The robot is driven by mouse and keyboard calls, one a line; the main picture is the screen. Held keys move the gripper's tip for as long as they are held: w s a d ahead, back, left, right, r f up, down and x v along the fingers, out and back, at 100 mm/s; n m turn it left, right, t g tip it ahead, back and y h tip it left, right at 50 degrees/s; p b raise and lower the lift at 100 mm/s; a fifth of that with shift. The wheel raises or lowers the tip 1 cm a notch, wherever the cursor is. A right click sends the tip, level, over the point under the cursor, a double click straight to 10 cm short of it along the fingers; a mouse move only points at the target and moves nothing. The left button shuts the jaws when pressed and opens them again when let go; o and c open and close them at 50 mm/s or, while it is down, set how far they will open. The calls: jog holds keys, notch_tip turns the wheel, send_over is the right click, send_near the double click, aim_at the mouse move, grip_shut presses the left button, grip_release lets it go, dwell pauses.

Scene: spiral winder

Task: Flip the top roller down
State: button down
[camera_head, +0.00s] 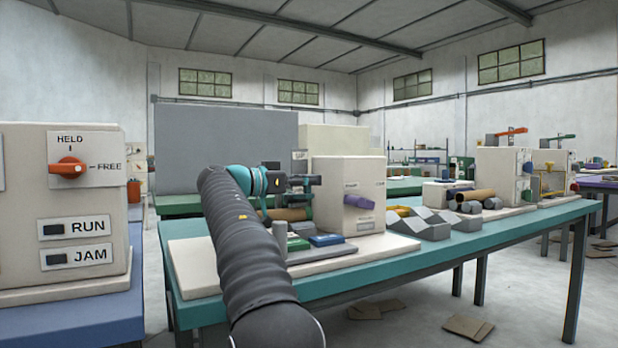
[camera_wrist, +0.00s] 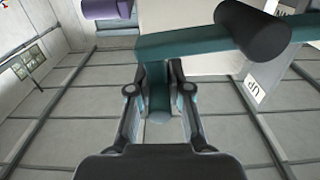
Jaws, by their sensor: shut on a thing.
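In the wrist view, my gripper (camera_wrist: 159,82) has its two fingers closed around the teal end of a lever arm (camera_wrist: 195,42). The arm runs across the top of the picture and carries a thick dark roller (camera_wrist: 250,30), which I take to be the top roller. A pale plate beside it bears the label "UP" (camera_wrist: 257,92). In the head view, my gripper (camera_head: 297,184) is at the left of the cream winder box (camera_head: 347,175) with its purple knob (camera_head: 358,201). The roller is small and partly hidden there by my arm.
A brown roll (camera_head: 287,214) lies below my gripper. The winder stands on a teal-topped table (camera_head: 420,255) with grey wedge blocks (camera_head: 420,224) to the right. A cream panel (camera_head: 62,205) with an orange knob stands at the left. The table's front right is clear.

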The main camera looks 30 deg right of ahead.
jog(key=shift+w+a+f, duration=0.1)
jog(key=shift+f, duration=0.1)
jog(key=c, duration=1.1)
grip_release()
jog(key=shift+w+a, duration=0.1)
jog(key=a, duration=1.1)
jog(key=shift+w+a, duration=0.1)
jog(key=shift+a, duration=0.25)
